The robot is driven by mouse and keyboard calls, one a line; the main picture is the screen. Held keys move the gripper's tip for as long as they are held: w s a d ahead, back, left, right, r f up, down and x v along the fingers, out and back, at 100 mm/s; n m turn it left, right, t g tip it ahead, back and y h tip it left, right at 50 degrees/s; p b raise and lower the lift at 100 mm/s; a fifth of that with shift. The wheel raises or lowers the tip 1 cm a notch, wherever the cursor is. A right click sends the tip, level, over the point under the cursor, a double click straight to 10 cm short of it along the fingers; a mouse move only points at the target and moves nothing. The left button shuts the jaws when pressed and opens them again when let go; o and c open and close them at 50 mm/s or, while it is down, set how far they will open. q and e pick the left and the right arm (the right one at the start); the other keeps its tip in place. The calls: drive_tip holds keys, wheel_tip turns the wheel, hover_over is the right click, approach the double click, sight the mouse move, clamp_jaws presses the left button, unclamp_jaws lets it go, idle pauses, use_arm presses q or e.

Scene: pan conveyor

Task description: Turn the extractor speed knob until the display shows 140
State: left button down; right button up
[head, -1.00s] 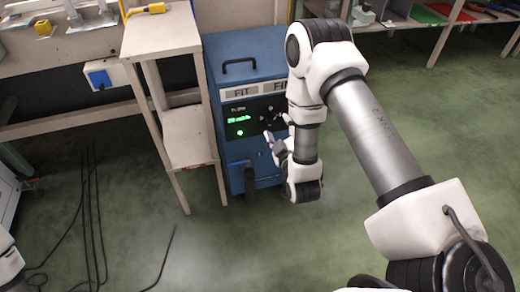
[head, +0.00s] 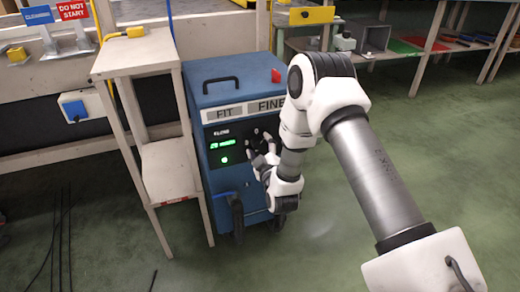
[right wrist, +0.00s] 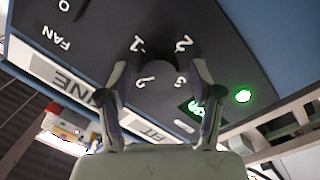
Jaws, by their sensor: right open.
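The extractor is a blue cabinet (head: 215,92) with a black control panel (head: 221,171) carrying a small green lit display (head: 222,143); its digits are too small to read. My right gripper (head: 260,151) is at the panel's right side, near the dark knobs. In the right wrist view my right gripper (right wrist: 160,78) is open, with one finger on each side of the dark round knob (right wrist: 157,72), which has numerals around it. I cannot tell whether the fingers touch it. The display (right wrist: 194,107) shows there beside one finger, unreadable. My left gripper is out of view.
A wooden stand (head: 168,168) is close on the cabinet's left. A FAN label (right wrist: 58,38) marks another control. Cables lie on the green floor at left; the floor at right is clear.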

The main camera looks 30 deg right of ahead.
drive_tip(key=c, duration=1.1)
drive_tip(key=shift+c, duration=0.2)
drive_tip(key=shift+m, duration=0.3)
drive_tip(key=shift+r+m+p, duration=0.1)
drive_tip(key=shift+m+p, duration=0.8)
drive_tip(key=shift+m, duration=0.2)
drive_tip(key=m+p, duration=0.1)
drive_tip(key=m, duration=0.2)
drive_tip(key=shift+g, duration=0.3)
drive_tip(key=m+p, duration=0.1)
drive_tip(key=m, duration=0.2)
drive_tip(key=shift+m+y, duration=0.3)
drive_tip(key=shift+m, duration=0.1)
drive_tip(key=shift+m+y+p, duration=0.3)
drive_tip(key=shift+m+p, duration=0.15)
drive_tip(key=shift+m, duration=1.35)
